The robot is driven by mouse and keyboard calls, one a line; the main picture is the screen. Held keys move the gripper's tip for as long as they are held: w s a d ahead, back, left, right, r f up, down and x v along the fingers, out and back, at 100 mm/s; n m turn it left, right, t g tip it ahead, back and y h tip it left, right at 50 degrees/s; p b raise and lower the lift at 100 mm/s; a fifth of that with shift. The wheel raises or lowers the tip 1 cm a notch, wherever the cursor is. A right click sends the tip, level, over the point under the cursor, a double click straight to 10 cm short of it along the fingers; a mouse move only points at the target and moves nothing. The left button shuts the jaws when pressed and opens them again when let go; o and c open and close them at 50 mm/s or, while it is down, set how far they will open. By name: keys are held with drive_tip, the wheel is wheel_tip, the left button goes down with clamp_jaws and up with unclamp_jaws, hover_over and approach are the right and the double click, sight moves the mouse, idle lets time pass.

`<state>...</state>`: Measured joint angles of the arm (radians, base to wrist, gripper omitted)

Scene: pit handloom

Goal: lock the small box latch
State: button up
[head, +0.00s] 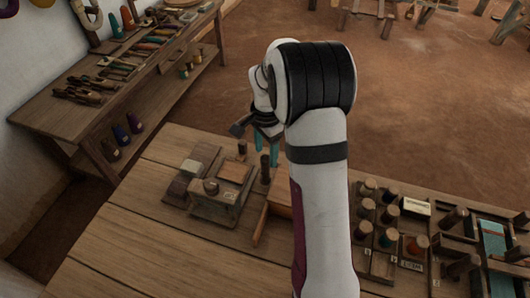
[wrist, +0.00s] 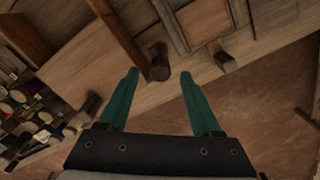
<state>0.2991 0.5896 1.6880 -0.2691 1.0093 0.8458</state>
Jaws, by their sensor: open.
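A small wooden box (head: 218,198) sits on the table in the head view, with a lighter panel and a round knob on top. I cannot clearly make out its latch. My gripper (head: 267,148) is above the table, just behind and to the right of the box, with its teal fingers pointing down. In the wrist view my gripper (wrist: 158,74) is open and empty, its fingers wide apart. A dark round peg (wrist: 158,61) shows between the fingertips, and I cannot tell its distance from them.
A wooden tray or board (head: 273,197) lies right of the box, partly behind my arm. Racks of spools (head: 388,238) stand farther right. A bench with tools (head: 110,80) runs along the left wall. The table's front left (head: 140,245) is clear.

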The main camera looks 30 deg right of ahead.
drive_tip(key=shift+f, duration=0.85)
clamp_jaws()
